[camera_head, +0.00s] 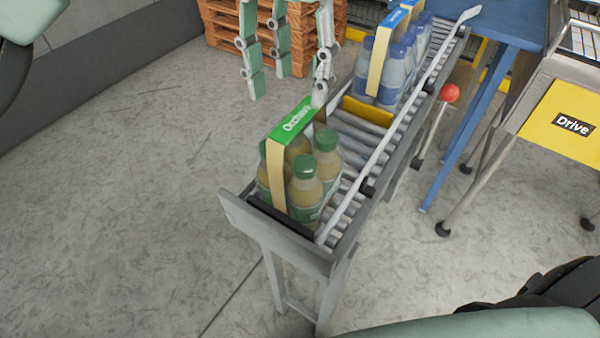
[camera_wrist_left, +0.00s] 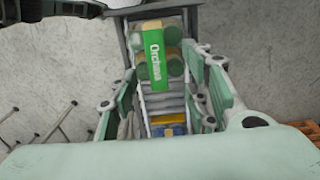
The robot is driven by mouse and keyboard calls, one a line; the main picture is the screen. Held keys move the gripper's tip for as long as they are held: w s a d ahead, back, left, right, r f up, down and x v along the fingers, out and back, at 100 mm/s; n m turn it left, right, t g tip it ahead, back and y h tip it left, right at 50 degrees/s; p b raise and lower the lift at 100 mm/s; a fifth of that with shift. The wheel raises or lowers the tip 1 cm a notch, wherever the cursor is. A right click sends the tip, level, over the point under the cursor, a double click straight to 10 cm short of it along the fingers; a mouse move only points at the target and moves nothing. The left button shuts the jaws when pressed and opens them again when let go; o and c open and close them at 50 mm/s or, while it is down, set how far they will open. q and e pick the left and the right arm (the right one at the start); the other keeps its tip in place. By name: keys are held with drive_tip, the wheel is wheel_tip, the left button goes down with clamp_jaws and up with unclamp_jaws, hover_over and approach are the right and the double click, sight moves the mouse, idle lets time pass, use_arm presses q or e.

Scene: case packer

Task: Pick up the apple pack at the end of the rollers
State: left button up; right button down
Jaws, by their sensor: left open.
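The apple pack (camera_head: 303,177) is a group of bottles with green caps, pale yellow-brown contents and a green and cream carrier marked like "Orchard". It stands upright at the near end of the rollers (camera_head: 370,128), against the dark end stop. It also shows in the left wrist view (camera_wrist_left: 157,62), top centre, between and beyond the fingers. My left gripper (camera_head: 289,85) is open and empty, behind the pack in the head view and apart from it. In the left wrist view its fingers (camera_wrist_left: 165,80) are spread wide. My right gripper is not in view.
Packs of blue-capped bottles (camera_head: 385,75) stand farther up the conveyor behind a yellow stop (camera_head: 368,111). A grey guide rail (camera_head: 400,108) runs along the right side. A blue table (camera_head: 490,20) and a "Drive" cart (camera_head: 565,120) stand right. A wooden pallet stack (camera_head: 228,25) is behind. Floor left is clear.

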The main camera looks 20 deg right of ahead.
sight(300, 113)
use_arm(q)
drive_tip(key=f, duration=0.2)
drive_tip(key=f+p, duration=0.2)
drive_tip(key=f, duration=0.1)
drive_tip(key=shift+d+f, duration=0.3)
drive_tip(key=shift+d, duration=0.1)
drive_tip(key=shift+w+f, duration=0.1)
drive_tip(key=shift+f, duration=0.4)
clamp_jaws()
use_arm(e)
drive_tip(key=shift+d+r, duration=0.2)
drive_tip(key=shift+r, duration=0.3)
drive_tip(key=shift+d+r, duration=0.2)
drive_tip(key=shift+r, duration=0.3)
use_arm(q)
drive_tip(key=shift+r, duration=0.15)
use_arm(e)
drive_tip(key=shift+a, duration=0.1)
